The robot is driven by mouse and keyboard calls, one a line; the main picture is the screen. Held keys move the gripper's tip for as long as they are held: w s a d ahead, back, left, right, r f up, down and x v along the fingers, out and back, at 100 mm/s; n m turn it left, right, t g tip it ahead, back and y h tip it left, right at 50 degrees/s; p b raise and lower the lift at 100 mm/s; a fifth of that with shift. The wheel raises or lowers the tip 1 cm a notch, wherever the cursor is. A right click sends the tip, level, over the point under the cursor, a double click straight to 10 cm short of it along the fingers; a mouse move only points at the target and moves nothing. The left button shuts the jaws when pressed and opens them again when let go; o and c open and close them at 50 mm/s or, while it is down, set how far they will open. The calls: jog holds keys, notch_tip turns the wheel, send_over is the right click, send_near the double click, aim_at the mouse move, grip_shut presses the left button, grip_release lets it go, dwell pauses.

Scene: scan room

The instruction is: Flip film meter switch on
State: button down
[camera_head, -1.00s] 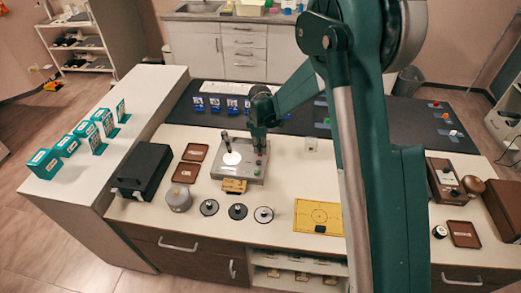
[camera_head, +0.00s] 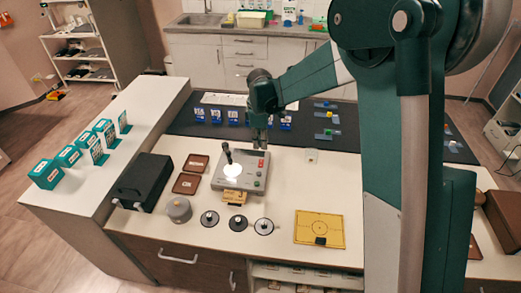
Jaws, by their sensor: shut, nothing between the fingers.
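The film meter is a grey box (camera_head: 247,184) on the white counter, with a bright white round spot (camera_head: 232,172) and a dark upright probe on its left side. A small red switch (camera_head: 262,162) shows at its back right, with small round buttons below it. My gripper (camera_head: 260,150) points down just above and behind the red switch. Its fingers are shut and empty. A small gap seems to lie between the fingertips and the switch, but contact is hard to judge. The exact tilt of the switch is too small to tell.
A tan block (camera_head: 234,198) sits at the meter's front edge. Several black discs and a grey round pot (camera_head: 178,209) stand in front. A black box (camera_head: 142,181) and brown trays (camera_head: 187,184) lie left, a yellow plate (camera_head: 319,228) right. Blue card holders stand behind on the dark mat.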

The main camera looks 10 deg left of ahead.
aim_at(261, 162)
jog(key=shift+s+r, duration=0.1)
jog(key=shift+r, duration=0.75)
jog(key=shift+w+r+t+b, duration=0.3)
jog(key=shift+w+t, duration=0.2)
jog(key=shift+w, duration=0.1)
jog(key=shift+f, duration=0.15)
jog(key=shift+w+f, duration=0.3)
jog(key=shift+f, duration=1.95)
jog(key=shift+w+f, duration=0.35)
jog(key=shift+f, duration=1.95)
jog(key=shift+w+f, duration=0.3)
jog(key=shift+f, duration=1.95)
